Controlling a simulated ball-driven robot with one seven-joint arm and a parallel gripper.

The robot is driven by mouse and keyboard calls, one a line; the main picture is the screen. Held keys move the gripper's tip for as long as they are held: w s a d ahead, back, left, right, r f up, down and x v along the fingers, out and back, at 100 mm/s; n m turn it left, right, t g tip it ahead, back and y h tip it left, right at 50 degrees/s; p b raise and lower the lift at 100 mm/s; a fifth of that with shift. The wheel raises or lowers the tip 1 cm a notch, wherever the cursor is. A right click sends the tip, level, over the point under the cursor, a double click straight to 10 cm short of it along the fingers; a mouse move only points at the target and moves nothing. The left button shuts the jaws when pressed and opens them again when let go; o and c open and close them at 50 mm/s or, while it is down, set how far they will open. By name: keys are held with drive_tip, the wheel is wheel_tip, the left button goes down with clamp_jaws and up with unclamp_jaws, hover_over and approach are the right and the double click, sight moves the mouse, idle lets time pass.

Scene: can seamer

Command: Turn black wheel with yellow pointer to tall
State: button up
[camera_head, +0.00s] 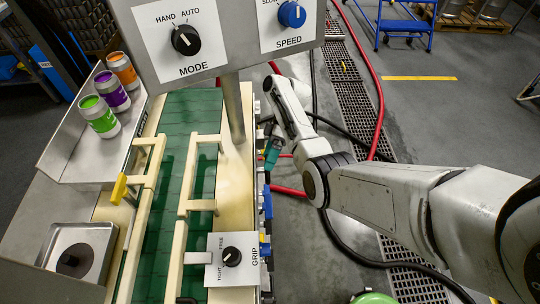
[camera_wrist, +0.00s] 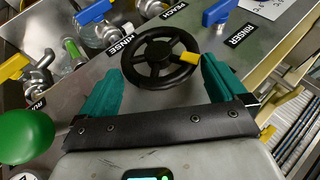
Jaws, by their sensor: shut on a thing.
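The black wheel (camera_wrist: 158,58) with spokes shows in the wrist view on a grey metal panel. Its yellow pointer (camera_wrist: 189,58) sits on the right side of the rim, close to the right finger. My gripper (camera_wrist: 163,68) has teal fingers on either side of the wheel and is shut on it. No "tall" mark is readable in the wrist view. In the head view my gripper (camera_head: 273,152) reaches down at the right side of the machine, and the wheel is hidden there.
In the wrist view, blue-handled (camera_wrist: 92,12) and yellow-handled (camera_wrist: 14,66) valves stand left of the wheel, with a green ball-shaped knob (camera_wrist: 25,136) nearby. A blue handle (camera_wrist: 220,12) is beyond the right finger. Red hoses (camera_head: 378,110) lie on the floor.

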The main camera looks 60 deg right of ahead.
drive_tip(key=shift+f, duration=0.15)
idle(0.6)
drive_tip(key=o, duration=0.6)
drive_tip(key=shift+d, duration=0.1)
drive_tip(key=v, duration=1)
drive_tip(key=shift+w+d, duration=0.2)
drive_tip(key=shift+d, duration=0.1)
drive_tip(key=shift+c, duration=0.2)
